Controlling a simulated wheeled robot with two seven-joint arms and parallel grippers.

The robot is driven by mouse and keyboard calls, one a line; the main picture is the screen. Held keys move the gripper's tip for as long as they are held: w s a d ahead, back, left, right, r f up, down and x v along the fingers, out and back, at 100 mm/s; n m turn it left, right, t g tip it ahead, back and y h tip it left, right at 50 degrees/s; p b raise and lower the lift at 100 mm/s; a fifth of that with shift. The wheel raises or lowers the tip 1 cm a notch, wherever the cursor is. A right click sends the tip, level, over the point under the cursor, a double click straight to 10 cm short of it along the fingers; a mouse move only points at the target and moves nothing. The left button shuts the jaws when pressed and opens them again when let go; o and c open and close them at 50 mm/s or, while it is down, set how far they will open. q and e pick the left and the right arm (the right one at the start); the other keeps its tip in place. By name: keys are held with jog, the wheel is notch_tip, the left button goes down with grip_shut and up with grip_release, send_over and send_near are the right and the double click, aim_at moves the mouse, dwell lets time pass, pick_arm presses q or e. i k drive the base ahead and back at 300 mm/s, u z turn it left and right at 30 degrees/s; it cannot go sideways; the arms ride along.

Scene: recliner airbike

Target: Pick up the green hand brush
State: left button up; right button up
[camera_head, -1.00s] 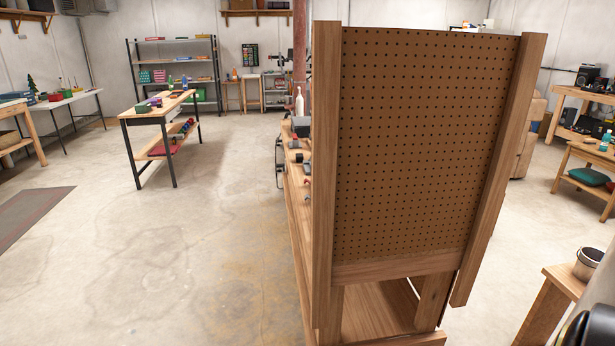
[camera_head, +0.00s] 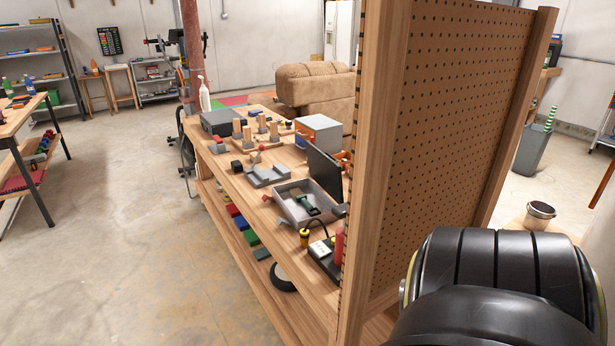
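A small item with a dark green part (camera_head: 306,204) lies in a grey open tray (camera_head: 286,207) on the wooden workbench (camera_head: 232,173). It may be the green hand brush, but it is too small to tell. No other thing in view can be clearly told as the brush. Neither of my grippers is in view; only a black link of my own arm shows at the lower right.
A tall pegboard panel (camera_head: 458,110) with wooden posts stands close in front and hides the bench's near end. A brown recliner (camera_head: 318,97) is behind the bench. A grey bin (camera_head: 534,149) stands at the right. Open concrete floor (camera_head: 120,235) lies at the left.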

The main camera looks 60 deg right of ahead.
aim_at(298, 194)
jog(key=z, duration=0.45)
jog(key=i, duration=2.5)
jog(key=z, duration=3.9)
